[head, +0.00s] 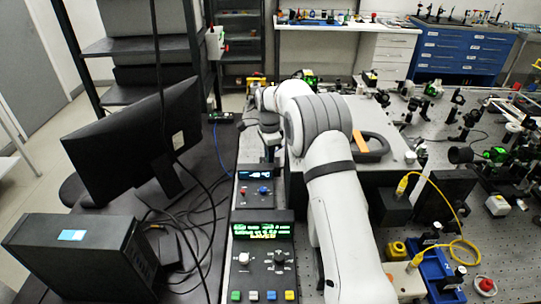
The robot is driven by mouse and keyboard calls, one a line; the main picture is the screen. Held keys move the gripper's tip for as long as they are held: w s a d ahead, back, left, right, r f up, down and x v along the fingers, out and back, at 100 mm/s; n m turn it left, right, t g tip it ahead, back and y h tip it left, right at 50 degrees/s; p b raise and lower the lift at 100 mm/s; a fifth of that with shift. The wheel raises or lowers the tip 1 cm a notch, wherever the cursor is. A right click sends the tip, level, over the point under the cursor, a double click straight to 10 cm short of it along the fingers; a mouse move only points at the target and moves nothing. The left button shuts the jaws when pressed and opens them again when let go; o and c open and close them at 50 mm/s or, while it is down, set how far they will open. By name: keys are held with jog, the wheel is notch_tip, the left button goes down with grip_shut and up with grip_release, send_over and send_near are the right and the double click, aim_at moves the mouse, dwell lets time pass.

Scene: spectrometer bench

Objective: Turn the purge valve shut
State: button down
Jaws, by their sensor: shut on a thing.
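My gripper (269,150) points down at the far end of my arm, left of the large grey box and just behind the small display unit. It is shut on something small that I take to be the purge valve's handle. The fingertips and what they hold are too small and too hidden to make out, so the angle of the valve cannot be told. No other valve can be clearly picked out.
A control box (264,262) with knobs and coloured buttons stands nearest, before a small display unit (256,186). A monitor (135,145), a black computer case (80,255) and loose cables are on the left. The optical table (440,160) on the right is crowded.

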jog(key=shift+w+r+n, duration=0.1)
jog(key=shift+n, duration=0.3)
jog(key=c, duration=1.3)
grip_release()
jog(key=shift+c, duration=0.2)
notch_tip(320, 180, up, 8)
jog(key=shift+f+b, duration=0.15)
jog(key=shift+b, duration=0.45)
